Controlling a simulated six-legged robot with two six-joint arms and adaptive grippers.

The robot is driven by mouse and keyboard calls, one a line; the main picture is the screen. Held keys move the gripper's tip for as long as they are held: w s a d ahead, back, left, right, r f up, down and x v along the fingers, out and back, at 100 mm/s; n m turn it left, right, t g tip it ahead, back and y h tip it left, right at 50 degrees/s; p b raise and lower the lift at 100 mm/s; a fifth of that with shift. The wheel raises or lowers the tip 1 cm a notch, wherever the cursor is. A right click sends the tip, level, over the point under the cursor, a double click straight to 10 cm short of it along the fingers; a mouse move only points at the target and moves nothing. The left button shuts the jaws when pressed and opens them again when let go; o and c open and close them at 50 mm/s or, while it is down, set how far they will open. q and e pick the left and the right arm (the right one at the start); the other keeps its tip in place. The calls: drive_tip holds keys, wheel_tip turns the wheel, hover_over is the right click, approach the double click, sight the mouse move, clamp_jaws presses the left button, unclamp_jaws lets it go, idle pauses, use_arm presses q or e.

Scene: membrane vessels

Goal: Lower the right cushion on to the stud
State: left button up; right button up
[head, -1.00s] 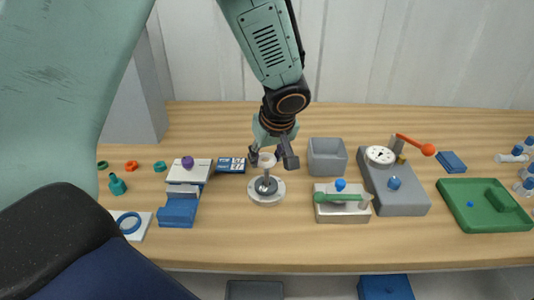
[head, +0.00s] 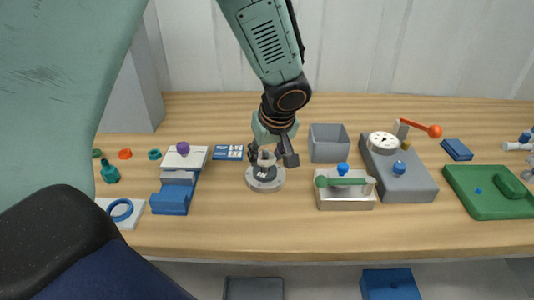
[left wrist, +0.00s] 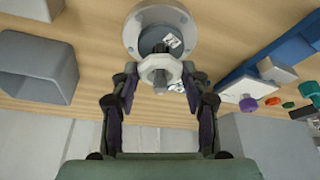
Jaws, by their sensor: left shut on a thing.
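My left gripper (head: 270,155) is shut on a small pale, ring-like piece, which I take to be the cushion (head: 264,163). It holds the piece just above a round light-grey base (head: 265,183) with a dark centre. In the left wrist view the cushion (left wrist: 147,66) lies between the fingertips, with a grey pin (left wrist: 160,80) at its middle. The round base (left wrist: 133,32) is beyond it, its dark centre bearing a small printed label. The stud cannot be told apart clearly, nor whether the cushion touches it. My right gripper is not in view.
A grey open bin (head: 328,145) stands close right of the gripper. A silver block with a green handle (head: 345,200) is to the front right. A blue-and-white stand with a purple knob (head: 183,148) is at the left. A blue card (head: 229,152) lies behind the base.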

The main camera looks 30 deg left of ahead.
use_arm(q)
drive_tip(key=o, duration=0.6)
drive_tip(key=shift+s+d+r, duration=0.1)
drive_tip(key=shift+d+r, duration=0.05)
drive_tip(key=shift+r, duration=0.05)
drive_tip(key=o, duration=0.3)
drive_tip(key=shift+f, duration=0.1)
